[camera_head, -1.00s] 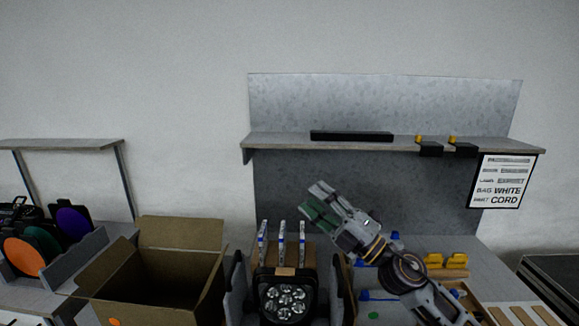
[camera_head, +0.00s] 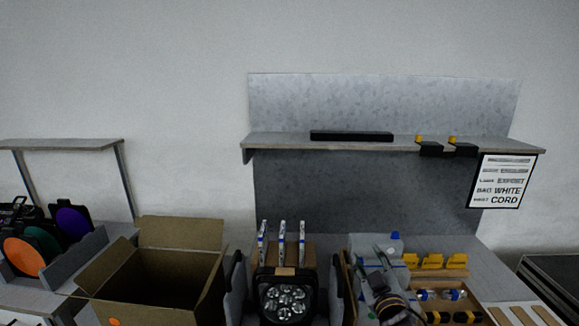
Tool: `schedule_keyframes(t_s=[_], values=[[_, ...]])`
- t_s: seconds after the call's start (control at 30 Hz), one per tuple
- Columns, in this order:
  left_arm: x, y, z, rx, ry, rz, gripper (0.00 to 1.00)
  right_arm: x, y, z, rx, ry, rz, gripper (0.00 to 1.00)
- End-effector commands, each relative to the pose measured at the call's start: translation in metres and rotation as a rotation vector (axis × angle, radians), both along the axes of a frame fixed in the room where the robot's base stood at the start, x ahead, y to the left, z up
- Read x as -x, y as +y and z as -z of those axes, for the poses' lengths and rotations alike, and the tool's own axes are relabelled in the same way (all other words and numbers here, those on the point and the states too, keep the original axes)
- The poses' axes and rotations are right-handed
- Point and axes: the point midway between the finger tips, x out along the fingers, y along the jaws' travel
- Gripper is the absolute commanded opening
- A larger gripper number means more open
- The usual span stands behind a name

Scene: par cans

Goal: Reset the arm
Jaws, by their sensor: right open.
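My right gripper (camera_head: 374,268) is low at the right of the middle, over the workbench. It is open, seen from behind and partly blended with the grey things around it. I see nothing held in it. My right arm comes up from the bottom edge behind it. A par can (camera_head: 286,298) with several round lenses stands left of the gripper, apart from it. My left gripper is not in view.
An open cardboard box (camera_head: 163,262) stands left of the par can. Several yellow pieces (camera_head: 432,261) and a wooden tray (camera_head: 470,296) lie right of my arm. A shelf (camera_head: 280,141) with a black bar spans the back panel. A sign (camera_head: 503,181) hangs at its right. The space above the bench is clear.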

Motion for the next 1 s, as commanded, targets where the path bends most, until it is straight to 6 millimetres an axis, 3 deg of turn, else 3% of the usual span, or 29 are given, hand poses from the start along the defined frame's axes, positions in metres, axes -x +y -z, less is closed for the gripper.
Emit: schedule_keyframes(t_s=[0.27, 0.6, 0.8, 1.0], values=[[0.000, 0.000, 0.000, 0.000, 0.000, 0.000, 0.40, 0.047, -0.021, 0.087, -0.133, 0.330, 0.116, 0.43], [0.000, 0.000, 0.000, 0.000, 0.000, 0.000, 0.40, 0.137, -0.026, 0.178, -0.260, 0.753, 0.206, 0.43], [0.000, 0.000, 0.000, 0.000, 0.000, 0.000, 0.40, 0.184, -0.022, 0.208, -0.307, 0.938, 0.225, 0.43], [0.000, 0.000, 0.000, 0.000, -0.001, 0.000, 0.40, 0.217, -0.018, 0.223, -0.334, 1.059, 0.233, 0.43]])
